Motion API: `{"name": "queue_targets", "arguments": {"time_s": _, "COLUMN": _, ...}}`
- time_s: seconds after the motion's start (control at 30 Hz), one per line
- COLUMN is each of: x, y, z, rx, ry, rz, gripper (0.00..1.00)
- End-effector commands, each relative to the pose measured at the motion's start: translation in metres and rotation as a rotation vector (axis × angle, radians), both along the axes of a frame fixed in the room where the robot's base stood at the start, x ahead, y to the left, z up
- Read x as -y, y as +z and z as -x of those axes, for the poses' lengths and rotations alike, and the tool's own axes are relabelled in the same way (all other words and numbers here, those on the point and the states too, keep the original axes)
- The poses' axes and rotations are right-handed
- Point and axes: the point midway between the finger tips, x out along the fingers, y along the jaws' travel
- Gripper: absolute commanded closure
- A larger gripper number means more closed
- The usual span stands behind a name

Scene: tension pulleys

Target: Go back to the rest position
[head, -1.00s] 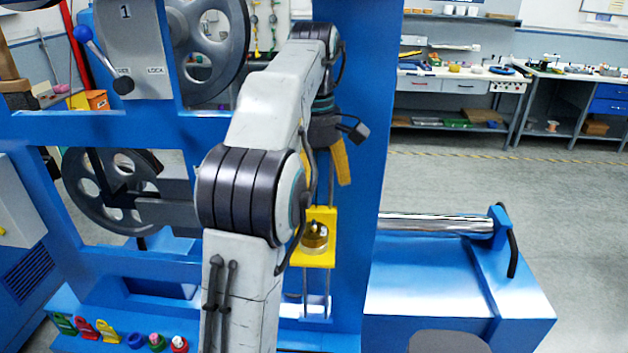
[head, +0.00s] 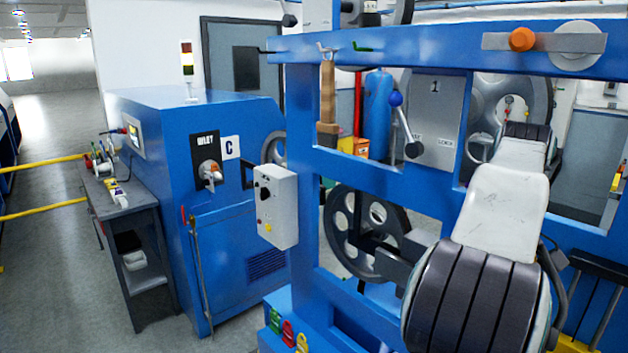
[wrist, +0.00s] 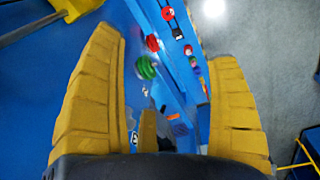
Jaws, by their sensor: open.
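My gripper (wrist: 165,100) shows in the wrist view with its yellow fingers spread wide, open and with nothing between them. Beyond the fingers is the blue machine frame with a green round part (wrist: 146,67) and a red one (wrist: 152,43). In the head view my arm reaches away from me at the right, in front of the blue frame (head: 300,140). My gripper is not visible in the head view.
A lever with a blue knob (head: 396,99) stands by a grey plate marked 1 (head: 437,115). A spoked pulley (head: 350,225) sits below. A blue cabinet (head: 150,130) and a dark bench (head: 140,265) stand left. Open floor (head: 55,220) lies at the far left.

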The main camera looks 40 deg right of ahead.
Motion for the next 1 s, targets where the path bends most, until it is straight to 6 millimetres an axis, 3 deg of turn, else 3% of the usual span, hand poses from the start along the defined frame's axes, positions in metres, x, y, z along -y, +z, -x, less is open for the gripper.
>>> {"name": "queue_targets", "arguments": {"time_s": 0.03, "x": -0.02, "y": -0.002, "z": -0.024, "rx": 0.011, "ry": 0.025, "rz": 0.016, "gripper": 0.18}}
{"name": "queue_targets", "arguments": {"time_s": 0.2, "x": -0.084, "y": -0.015, "z": -0.079, "rx": 0.062, "ry": 0.054, "rz": 0.056, "gripper": 0.18}}
{"name": "queue_targets", "arguments": {"time_s": 0.4, "x": -0.167, "y": -0.038, "z": -0.113, "rx": 0.145, "ry": 0.091, "rz": 0.078, "gripper": 0.18}}
{"name": "queue_targets", "arguments": {"time_s": 0.57, "x": -0.232, "y": -0.063, "z": -0.119, "rx": 0.221, "ry": 0.119, "rz": 0.068, "gripper": 0.18}}
{"name": "queue_targets", "arguments": {"time_s": 0.7, "x": -0.279, "y": -0.086, "z": -0.111, "rx": 0.283, "ry": 0.14, "rz": 0.042, "gripper": 0.18}}
{"name": "queue_targets", "arguments": {"time_s": 0.83, "x": -0.31, "y": -0.107, "z": -0.1, "rx": 0.326, "ry": 0.156, "rz": 0.011, "gripper": 0.18}}
{"name": "queue_targets", "arguments": {"time_s": 1.0, "x": -0.334, "y": -0.126, "z": -0.087, "rx": 0.364, "ry": 0.167, "rz": -0.025, "gripper": 0.18}}
